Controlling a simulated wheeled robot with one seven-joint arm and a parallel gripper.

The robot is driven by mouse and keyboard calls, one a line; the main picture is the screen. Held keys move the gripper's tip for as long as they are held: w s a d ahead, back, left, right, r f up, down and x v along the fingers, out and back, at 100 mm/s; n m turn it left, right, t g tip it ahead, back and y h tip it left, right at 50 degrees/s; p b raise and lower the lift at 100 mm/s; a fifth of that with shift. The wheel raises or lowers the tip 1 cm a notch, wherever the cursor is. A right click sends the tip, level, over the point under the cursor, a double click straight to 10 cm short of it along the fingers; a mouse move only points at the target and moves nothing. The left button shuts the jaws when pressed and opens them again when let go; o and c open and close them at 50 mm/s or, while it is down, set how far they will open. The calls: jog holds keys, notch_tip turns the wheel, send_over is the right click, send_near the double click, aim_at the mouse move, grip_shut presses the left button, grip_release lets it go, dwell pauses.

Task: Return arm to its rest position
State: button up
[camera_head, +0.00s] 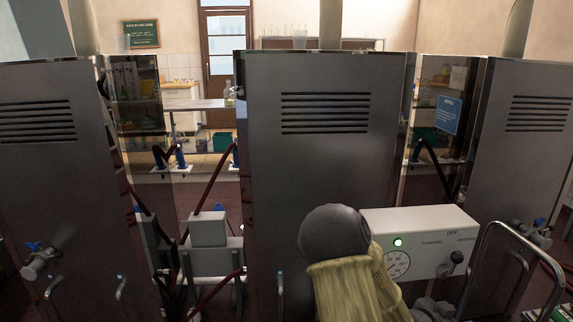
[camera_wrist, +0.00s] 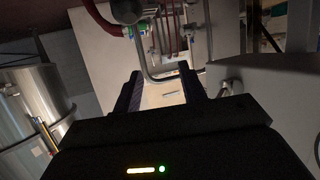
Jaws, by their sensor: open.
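My gripper (camera_wrist: 160,82) shows in the wrist view with its two dark fingers apart and nothing held between them. A bent metal bar (camera_wrist: 143,58) shows just beyond the fingertips; whether the fingers touch it I cannot tell. A pale panel fills the gap between the fingers. In the head view, part of my arm, a dark rounded joint and a yellowish link, rises at the lower middle. The gripper itself cannot be made out in that view.
A white control box (camera_head: 432,228) with a green light, gauge and lever stands right beside my arm. Tall grey cabinets (camera_head: 325,150) fill the foreground. A metal loop rail (camera_head: 541,245) is at right. A shiny cylinder (camera_wrist: 30,115) and red hose (camera_wrist: 98,18) show in the wrist view.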

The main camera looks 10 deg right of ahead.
jog(key=w+a+f+n+t+y, duration=0.1)
jog(key=a+n+y, duration=0.15)
jog(key=a, duration=0.35)
jog(key=w+a+f+n+y, duration=0.1)
jog(key=a+f+y, duration=0.15)
jog(key=a, duration=0.25)
jog(key=w+a+n+t+y, duration=0.1)
jog(key=w+a+n+y, duration=0.15)
jog(key=a, duration=0.35)
jog(key=s+a+r+n+g+y, duration=0.1)
jog(key=s+a+r+n+y, duration=0.3)
jog(key=a, duration=0.5)
jog(key=s+a+r+n+g+y, duration=0.1)
jog(key=s+a+n+y, duration=0.1)
jog(key=s+a+n, duration=0.5)
notch_tip(320, 180, up, 26)
jog(key=a+m+p, duration=0.1)
jog(key=p, duration=2.5)
jog(key=shift+w+a+m, duration=0.25)
jog(key=shift+w+m, duration=0.05)
jog(key=shift+w, duration=0.1)
